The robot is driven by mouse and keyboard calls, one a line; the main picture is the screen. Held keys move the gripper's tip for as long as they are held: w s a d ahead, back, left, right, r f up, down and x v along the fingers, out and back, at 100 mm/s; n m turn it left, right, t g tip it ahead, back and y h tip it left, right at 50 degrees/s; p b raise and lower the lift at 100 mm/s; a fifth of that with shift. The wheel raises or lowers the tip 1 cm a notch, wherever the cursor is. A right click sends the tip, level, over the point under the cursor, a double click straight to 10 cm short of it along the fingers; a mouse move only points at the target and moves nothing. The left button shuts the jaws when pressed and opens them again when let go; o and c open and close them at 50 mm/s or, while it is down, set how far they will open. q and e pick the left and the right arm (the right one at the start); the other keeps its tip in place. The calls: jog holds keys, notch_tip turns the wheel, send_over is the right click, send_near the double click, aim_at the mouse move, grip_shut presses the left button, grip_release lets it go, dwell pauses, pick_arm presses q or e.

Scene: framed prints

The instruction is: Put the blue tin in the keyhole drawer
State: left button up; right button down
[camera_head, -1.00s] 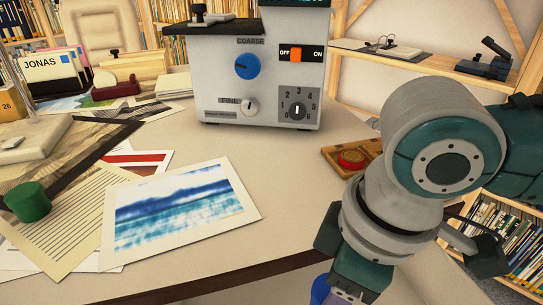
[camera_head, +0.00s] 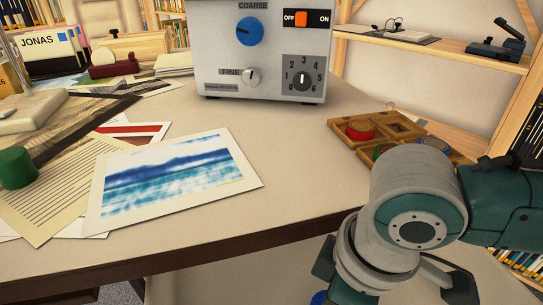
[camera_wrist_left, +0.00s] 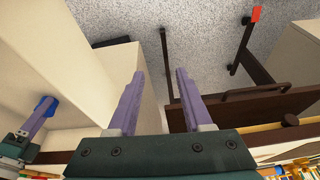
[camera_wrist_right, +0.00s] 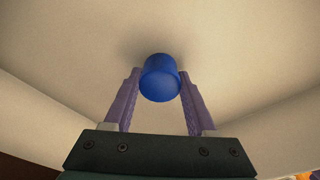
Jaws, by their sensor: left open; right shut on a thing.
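The blue tin (camera_wrist_right: 160,78) is between the purple fingertips of my right gripper (camera_wrist_right: 158,90), which is shut on it. Pale cream surfaces surround it in the right wrist view, with a soft shadow behind it. The left wrist view also shows the blue tin (camera_wrist_left: 45,105) in the right gripper's fingers at the left. In the head view only a sliver of blue (camera_head: 318,298) shows at the bottom edge. My left gripper (camera_wrist_left: 160,75) is open and empty, above a grey carpet. A dark brown panel (camera_wrist_left: 240,110) with a bar handle is right of it. I cannot make out a keyhole.
The desk (camera_head: 270,165) holds a large grey instrument (camera_head: 270,60), a seascape print (camera_head: 170,180) and a green cylinder (camera_head: 17,167). A wooden compartment tray (camera_head: 400,128) with round tins lies at the right, close behind my right arm. The desk's middle is clear.

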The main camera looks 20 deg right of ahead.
jog(key=shift+c, duration=1)
grip_release()
notch_tip(320, 180, up, 12)
jog(key=s+d+p, duration=0.1)
jog(key=p, duration=0.5)
jog(key=s+a+r+m+t+y, duration=0.2)
jog(key=s+a, duration=0.2)
jog(key=a, duration=0.1)
jog(key=s+d+m+h, duration=0.2)
jog(key=s+d+m, duration=0.1)
jog(key=d, duration=0.4)
jog(key=shift+s+m+h, duration=0.4)
jog(key=shift+s, duration=0.25)
